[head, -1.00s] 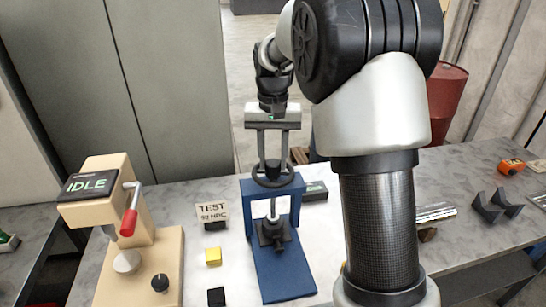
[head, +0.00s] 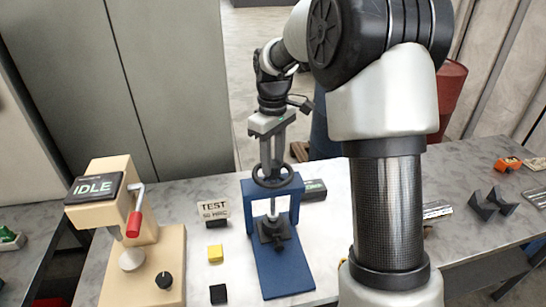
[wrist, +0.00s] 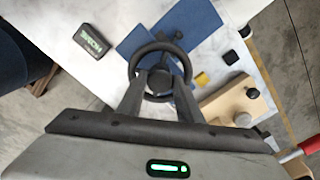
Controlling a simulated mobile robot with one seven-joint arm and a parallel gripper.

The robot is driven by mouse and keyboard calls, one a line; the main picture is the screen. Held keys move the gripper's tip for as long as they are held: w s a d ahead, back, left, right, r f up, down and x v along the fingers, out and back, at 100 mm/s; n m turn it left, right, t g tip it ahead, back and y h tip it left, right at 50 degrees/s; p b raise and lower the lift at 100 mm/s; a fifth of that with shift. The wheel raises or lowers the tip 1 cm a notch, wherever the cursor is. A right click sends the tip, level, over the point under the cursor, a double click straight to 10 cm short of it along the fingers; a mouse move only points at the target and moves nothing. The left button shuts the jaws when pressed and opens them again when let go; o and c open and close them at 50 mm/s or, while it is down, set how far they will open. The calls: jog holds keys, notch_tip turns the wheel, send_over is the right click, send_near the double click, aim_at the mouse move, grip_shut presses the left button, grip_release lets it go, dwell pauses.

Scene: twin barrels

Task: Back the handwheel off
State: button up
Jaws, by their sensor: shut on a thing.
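The handwheel (head: 272,187), a dark ring, sits on top of a blue press frame (head: 287,265) on the table. It also shows in the wrist view (wrist: 160,46). A pale screw (head: 272,207) runs down from it to a dark clamp block (head: 274,233) on the press base. My gripper (head: 272,167) points down from above and is shut on the handwheel. In the wrist view my gripper's two fingers (wrist: 159,76) reach the wheel, one on each side of its hub. The exact contact is hard to see.
A beige tester (head: 110,215) reading IDLE, with a red-handled lever (head: 135,222), stands at left. A TEST sign (head: 213,210), a yellow cube (head: 215,253) and a black cube (head: 218,294) lie between it and the press. A dark box (head: 314,191) sits behind right.

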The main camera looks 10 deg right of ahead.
aim_at(273, 163)
jog(key=n+p, duration=0.1)
jog(key=n, duration=0.3)
jog(key=shift+r+n, duration=0.1)
jog(key=shift+n, duration=0.2)
jog(key=n+p, duration=0.1)
jog(key=n, duration=0.3)
jog(key=shift+n+p, duration=0.3)
jog(key=shift+p, duration=0.1)
jog(key=n, duration=0.3)
jog(key=shift+p, duration=0.3)
jog(key=shift+n, duration=2.5)
jog(key=o, duration=1)
jog(key=shift+o, duration=0.2)
notch_tip(273, 163, up, 17)
jog(key=shift+r, duration=0.15)
